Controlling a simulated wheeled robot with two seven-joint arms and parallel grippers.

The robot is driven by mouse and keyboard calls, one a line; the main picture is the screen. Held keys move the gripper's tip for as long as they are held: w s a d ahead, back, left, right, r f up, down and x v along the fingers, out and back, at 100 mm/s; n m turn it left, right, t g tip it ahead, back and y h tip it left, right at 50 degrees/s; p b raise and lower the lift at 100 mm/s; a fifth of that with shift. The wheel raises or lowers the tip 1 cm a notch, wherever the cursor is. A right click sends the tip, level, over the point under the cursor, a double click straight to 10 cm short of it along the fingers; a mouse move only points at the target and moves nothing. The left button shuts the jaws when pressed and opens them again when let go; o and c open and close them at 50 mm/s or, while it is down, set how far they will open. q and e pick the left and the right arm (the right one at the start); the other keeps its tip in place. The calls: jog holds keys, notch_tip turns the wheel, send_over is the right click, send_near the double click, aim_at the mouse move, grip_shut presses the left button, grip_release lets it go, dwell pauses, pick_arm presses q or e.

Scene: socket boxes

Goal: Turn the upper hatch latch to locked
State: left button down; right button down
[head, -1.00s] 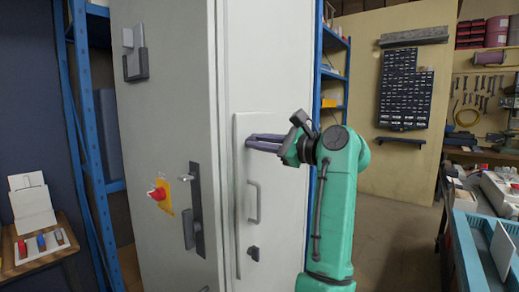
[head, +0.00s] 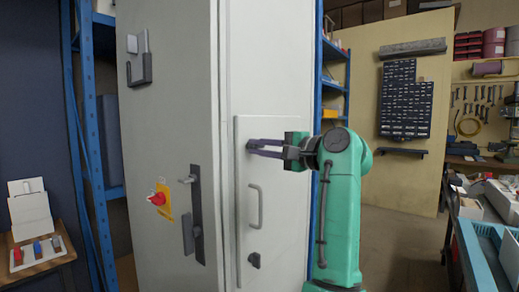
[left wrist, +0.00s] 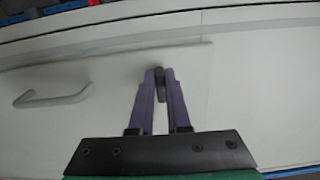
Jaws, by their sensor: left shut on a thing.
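The hatch (head: 275,190) is a flat pale panel on the grey cabinet, with a bar handle (head: 258,206) in its middle. My left gripper (head: 250,147) is at the hatch's upper part, its purple fingers pointing left. In the left wrist view its fingers (left wrist: 160,76) are shut on the small dark upper latch (left wrist: 160,88). The fingers cover most of that latch, so its angle is hard to tell. The dark lower latch (head: 254,260) sits below the handle, untouched. My right gripper is not in view.
The cabinet's left face (head: 165,110) carries a red knob on a yellow plate (head: 160,199), a dark lever handle (head: 190,222) and a holder (head: 138,60). A blue tray (head: 478,255) is at the right. Floor shows between it and my arm.

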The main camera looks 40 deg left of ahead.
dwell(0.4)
pick_arm(q)
jog(key=c, duration=0.9)
grip_release()
jog(key=d+b, duration=0.1)
jog(key=d, duration=1.3)
jog(key=shift+w+d, duration=0.15)
jog(key=shift+d, duration=0.15)
